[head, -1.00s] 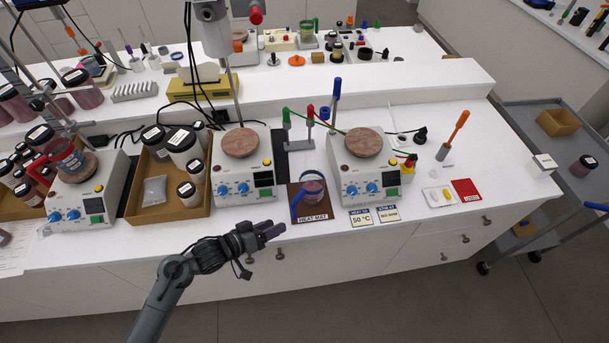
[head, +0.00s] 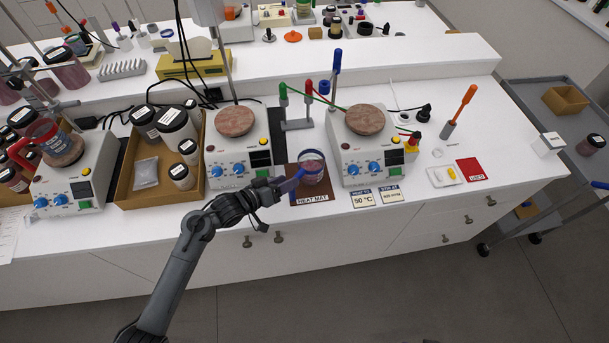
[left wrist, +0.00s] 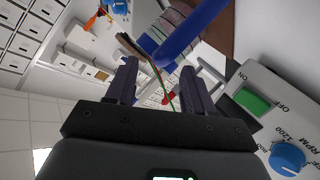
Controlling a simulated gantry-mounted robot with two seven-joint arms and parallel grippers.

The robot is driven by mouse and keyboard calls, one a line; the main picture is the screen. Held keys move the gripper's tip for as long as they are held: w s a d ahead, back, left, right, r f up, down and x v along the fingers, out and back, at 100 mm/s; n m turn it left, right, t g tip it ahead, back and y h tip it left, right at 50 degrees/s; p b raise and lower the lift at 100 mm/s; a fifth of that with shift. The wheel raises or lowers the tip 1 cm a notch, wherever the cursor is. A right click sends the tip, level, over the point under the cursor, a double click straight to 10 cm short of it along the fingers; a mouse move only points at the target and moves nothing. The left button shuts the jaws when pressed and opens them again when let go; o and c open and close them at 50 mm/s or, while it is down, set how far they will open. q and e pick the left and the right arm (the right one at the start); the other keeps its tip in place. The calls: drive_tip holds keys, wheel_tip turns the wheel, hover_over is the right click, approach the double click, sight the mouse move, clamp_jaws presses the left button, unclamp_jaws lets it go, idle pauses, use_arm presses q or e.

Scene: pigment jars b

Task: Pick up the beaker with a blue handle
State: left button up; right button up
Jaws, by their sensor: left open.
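The beaker with a blue handle (head: 312,170) stands upright on the brown heat mat (head: 322,196) between two hotplates, with purple-pink contents. Its blue handle (head: 292,182) points to the left and front. My left gripper (head: 284,186) is open, with its fingertips right at the handle. In the left wrist view the blue handle (left wrist: 190,34) crosses just beyond the open fingers of my left gripper (left wrist: 160,78); I cannot tell whether it lies between them. Part of the beaker (left wrist: 182,14) shows at the top there. My right gripper is out of view.
A hotplate (head: 238,160) is left of the mat and another hotplate (head: 368,150) is close on its right. A beaker with a red handle (head: 62,148) sits on the far left hotplate. Label cards (head: 363,199) lie right of the mat. The bench front edge is near.

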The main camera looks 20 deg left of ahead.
sight(305, 175)
use_arm(q)
drive_tip(key=shift+x, duration=2.5)
drive_tip(key=shift+r, duration=0.15)
drive_tip(key=shift+c, duration=0.5)
clamp_jaws()
